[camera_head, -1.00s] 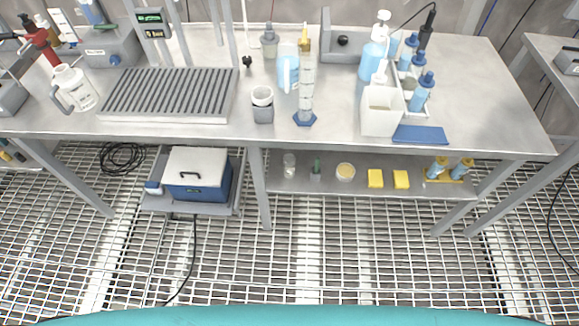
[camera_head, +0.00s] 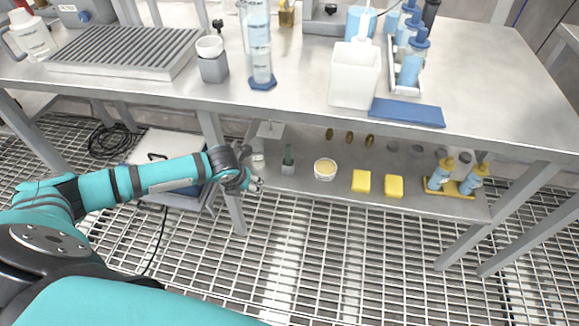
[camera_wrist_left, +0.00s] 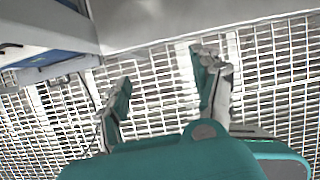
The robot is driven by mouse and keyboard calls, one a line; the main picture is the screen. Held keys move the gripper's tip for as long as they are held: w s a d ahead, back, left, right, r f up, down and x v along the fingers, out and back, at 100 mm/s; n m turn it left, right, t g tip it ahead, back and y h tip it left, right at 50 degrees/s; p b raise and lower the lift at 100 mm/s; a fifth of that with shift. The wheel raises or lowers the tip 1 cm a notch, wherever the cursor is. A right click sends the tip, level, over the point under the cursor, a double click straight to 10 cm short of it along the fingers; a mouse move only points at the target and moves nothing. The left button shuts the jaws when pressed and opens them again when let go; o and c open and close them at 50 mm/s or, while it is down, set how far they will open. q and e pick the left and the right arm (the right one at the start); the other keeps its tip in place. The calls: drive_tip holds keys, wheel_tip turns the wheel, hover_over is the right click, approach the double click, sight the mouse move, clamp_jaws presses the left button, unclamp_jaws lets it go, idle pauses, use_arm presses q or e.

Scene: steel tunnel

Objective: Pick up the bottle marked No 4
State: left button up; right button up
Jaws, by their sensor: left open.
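Several blue-capped bottles with blue liquid (camera_head: 411,62) stand in a white rack at the right of the tabletop. Two yellow-capped blue bottles, one at the left (camera_head: 440,174) and one at the right (camera_head: 472,180), stand in a yellow holder on the lower shelf. No number is readable on any bottle, so I cannot tell which is No 4. My left gripper (camera_head: 255,185) is at the left front edge of the lower shelf, well left of these bottles. In the left wrist view its fingers (camera_wrist_left: 163,85) are apart and empty over the floor grating.
The lower shelf (camera_head: 300,183) also holds a yellow-filled bowl (camera_head: 325,169), yellow blocks (camera_head: 361,181) and a small green-topped item (camera_head: 288,158). The tabletop overhangs it. A table leg (camera_head: 222,170) stands beside my left forearm. The grating in front is clear.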

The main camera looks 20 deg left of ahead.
sight(257, 155)
use_arm(q)
drive_tip(key=shift+m, duration=0.4)
drive_tip(key=w, duration=0.3)
drive_tip(key=w+a+b, duration=0.1)
drive_tip(key=w, duration=0.2)
drive_tip(key=shift+w+a+r, duration=0.1)
drive_tip(key=shift+w+a, duration=0.05)
drive_tip(key=shift+w, duration=0.05)
drive_tip(key=shift+w+a+b, duration=0.15)
drive_tip(key=shift+w+b, duration=0.2)
drive_tip(key=shift+w, duration=0.15)
drive_tip(key=w, duration=0.1)
drive_tip(key=w+b, duration=0.1)
drive_tip(key=w, duration=0.1)
drive_tip(key=w+a, duration=0.1)
drive_tip(key=shift+w+f+b, duration=0.25)
drive_tip(key=shift+f+b, duration=0.15)
drive_tip(key=shift+w+f, duration=0.1)
drive_tip(key=shift+f, duration=0.05)
use_arm(e)
drive_tip(key=shift+t, duration=0.5)
drive_tip(key=r, duration=0.4)
drive_tip(key=shift+s, duration=0.2)
use_arm(q)
drive_tip(key=shift+c, duration=0.2)
drive_tip(key=c, duration=1.2)
drive_tip(key=shift+c, duration=0.2)
use_arm(e)
drive_tip(key=shift+s+r, duration=0.1)
